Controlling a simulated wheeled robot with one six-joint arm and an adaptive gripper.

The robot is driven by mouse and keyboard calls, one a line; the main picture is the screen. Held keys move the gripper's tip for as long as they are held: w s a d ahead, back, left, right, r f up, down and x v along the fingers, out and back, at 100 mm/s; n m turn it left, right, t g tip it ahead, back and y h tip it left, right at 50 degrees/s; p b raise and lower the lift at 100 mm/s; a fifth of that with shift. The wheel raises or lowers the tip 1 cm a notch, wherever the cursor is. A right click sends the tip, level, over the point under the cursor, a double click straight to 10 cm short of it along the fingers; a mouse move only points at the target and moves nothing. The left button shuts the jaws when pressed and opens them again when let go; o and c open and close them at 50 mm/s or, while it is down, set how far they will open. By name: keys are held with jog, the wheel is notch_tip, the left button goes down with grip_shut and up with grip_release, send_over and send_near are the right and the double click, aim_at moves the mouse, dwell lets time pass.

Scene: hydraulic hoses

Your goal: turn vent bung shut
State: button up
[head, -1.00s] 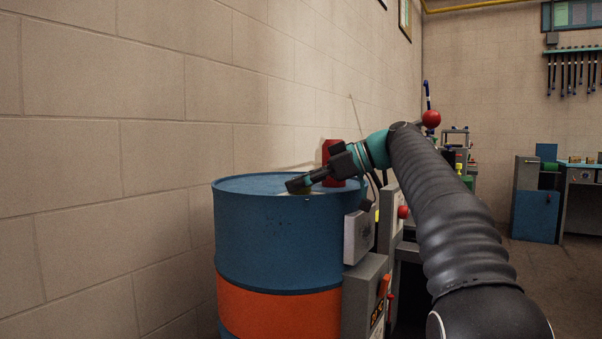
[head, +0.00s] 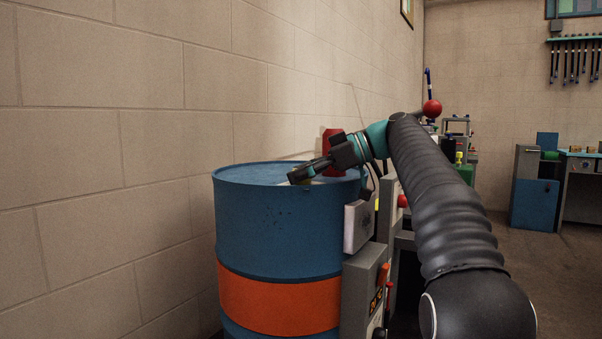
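A blue drum (head: 280,222) with an orange band stands against the block wall. My gripper (head: 297,177) is low over the drum's top, near the front rim, reaching in from the right. A small yellowish piece (head: 304,181), perhaps the vent bung, shows just at the fingertips. The fingers hide most of it, and I cannot tell whether they are closed on it or only beside it.
A red object (head: 332,148) stands behind my gripper at the drum's far side. Grey boxes (head: 362,280) with an orange handle stand against the drum's right side. The block wall (head: 110,150) is close on the left. Open floor (head: 545,275) lies to the right.

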jog(key=shift+b, duration=0.35)
